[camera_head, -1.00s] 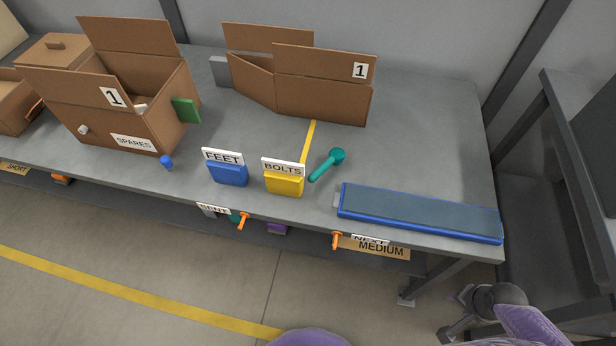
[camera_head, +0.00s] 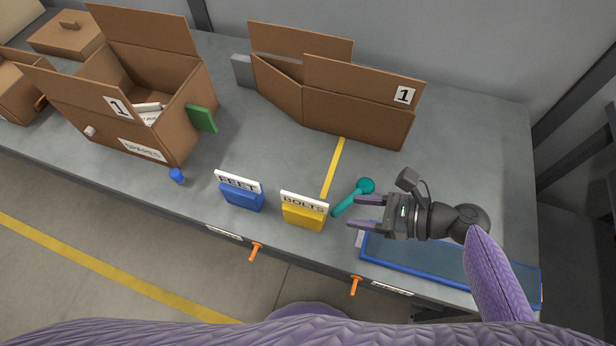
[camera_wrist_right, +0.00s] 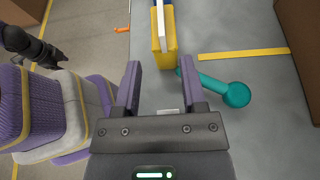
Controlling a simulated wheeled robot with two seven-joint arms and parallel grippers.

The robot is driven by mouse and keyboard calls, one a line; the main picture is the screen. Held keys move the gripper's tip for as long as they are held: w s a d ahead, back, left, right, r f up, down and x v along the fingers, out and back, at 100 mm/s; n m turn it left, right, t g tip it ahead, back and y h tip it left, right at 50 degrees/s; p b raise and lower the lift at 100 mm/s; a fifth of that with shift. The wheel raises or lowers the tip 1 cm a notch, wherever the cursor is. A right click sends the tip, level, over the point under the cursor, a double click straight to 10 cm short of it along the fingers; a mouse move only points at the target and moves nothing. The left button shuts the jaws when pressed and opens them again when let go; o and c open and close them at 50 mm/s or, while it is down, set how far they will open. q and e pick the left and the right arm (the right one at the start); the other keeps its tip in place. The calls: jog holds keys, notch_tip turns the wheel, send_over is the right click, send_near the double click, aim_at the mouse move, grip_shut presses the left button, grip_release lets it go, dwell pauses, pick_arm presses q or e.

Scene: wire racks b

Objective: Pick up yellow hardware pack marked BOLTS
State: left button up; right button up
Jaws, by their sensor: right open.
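The yellow hardware pack marked BOLTS (camera_head: 303,213) stands upright near the table's front edge, its white label on top. In the right wrist view the yellow pack (camera_wrist_right: 172,50) is ahead of the fingertips, edge on. My right gripper (camera_head: 354,211) is open and empty, pointing left, with its fingertips to the right of the pack and apart from it. It also shows in the right wrist view (camera_wrist_right: 157,72). A dark gripper at the left of the wrist view (camera_wrist_right: 48,55) looks like my left one; its jaws are unclear. It is not in the head view.
A blue pack marked FEET (camera_head: 241,194) stands left of the yellow one. A teal tool (camera_head: 353,196) lies just behind my right fingertips. A blue-edged pad (camera_head: 440,268) lies under my right arm. Open cardboard boxes (camera_head: 360,120) stand behind. Orange hooks (camera_head: 255,252) project from the front edge.

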aim_at(311, 209)
jog(key=b+x, duration=0.3)
jog(key=x, duration=0.6)
jog(key=shift+w+a+b, duration=0.2)
jog(key=shift+a+b, duration=0.15)
jog(key=shift+b, duration=0.05)
jog(key=shift+a, duration=0.2)
pick_arm(q)
jog(key=shift+g, duration=0.3)
jog(key=f, duration=0.1)
jog(key=s+f, duration=0.1)
jog(key=s+a+f, duration=0.1)
jog(key=shift+f, duration=0.2)
pick_arm(e)
grip_shut()
pick_arm(q)
jog(key=shift+w+d, duration=0.15)
jog(key=shift+w, duration=0.15)
jog(key=shift+d, duration=0.1)
jog(key=shift+s, duration=0.25)
